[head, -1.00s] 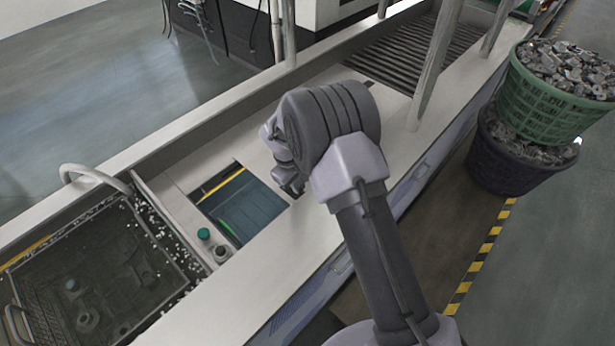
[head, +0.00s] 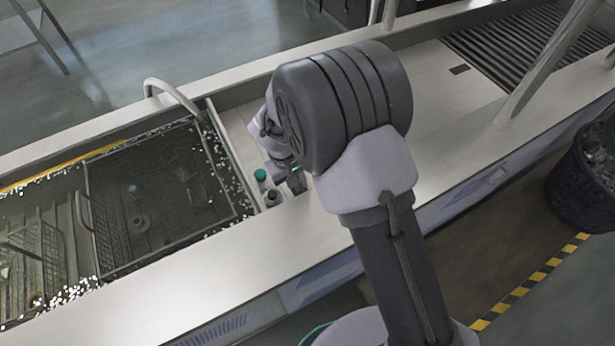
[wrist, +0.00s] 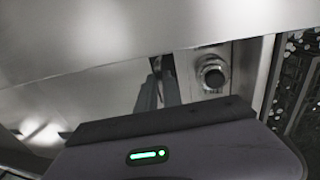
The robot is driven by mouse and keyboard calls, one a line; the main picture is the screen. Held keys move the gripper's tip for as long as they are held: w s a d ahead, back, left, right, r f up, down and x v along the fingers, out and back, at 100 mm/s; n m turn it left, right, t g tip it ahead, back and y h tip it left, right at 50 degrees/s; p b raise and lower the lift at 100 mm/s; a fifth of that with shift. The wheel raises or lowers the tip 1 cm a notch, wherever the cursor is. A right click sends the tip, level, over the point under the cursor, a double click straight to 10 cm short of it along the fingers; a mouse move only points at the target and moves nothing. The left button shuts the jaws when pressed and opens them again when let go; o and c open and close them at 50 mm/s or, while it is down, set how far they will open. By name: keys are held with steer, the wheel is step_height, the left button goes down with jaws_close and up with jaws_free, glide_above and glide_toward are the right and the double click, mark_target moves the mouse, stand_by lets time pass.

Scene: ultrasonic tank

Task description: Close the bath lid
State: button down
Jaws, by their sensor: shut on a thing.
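The bath lid (wrist: 95,100) appears in the wrist view as a flat grey metal surface, its edge close to the strip with the round button (wrist: 213,75). In the head view my arm hides most of the lid and bath opening; no blue of the opening shows. My gripper (head: 293,178) is low at the deck, just right of the green button (head: 260,174) and the dark button (head: 272,197). It is shut, apparently on the lid's handle; the grasp is mostly hidden. In the wrist view, dark upright parts (wrist: 165,83) stand against the lid.
An open tank with a mesh basket (head: 160,195) lies to the left, with a curved pipe (head: 172,95) at its back edge. A slatted roller section (head: 525,45) is at upper right. A dark bin (head: 585,180) stands on the floor at right, beside striped tape (head: 530,280).

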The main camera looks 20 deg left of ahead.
steer(key=shift+s+a, duration=0.1)
steer(key=c, duration=1.5)
jaws_free()
steer(key=shift+s+a, duration=0.15)
step_height(320, 180, up, 17)
steer(key=s+a+p, duration=0.2)
steer(key=p, duration=0.4)
steer(key=shift+a, duration=0.15)
steer(key=shift+s, duration=0.1)
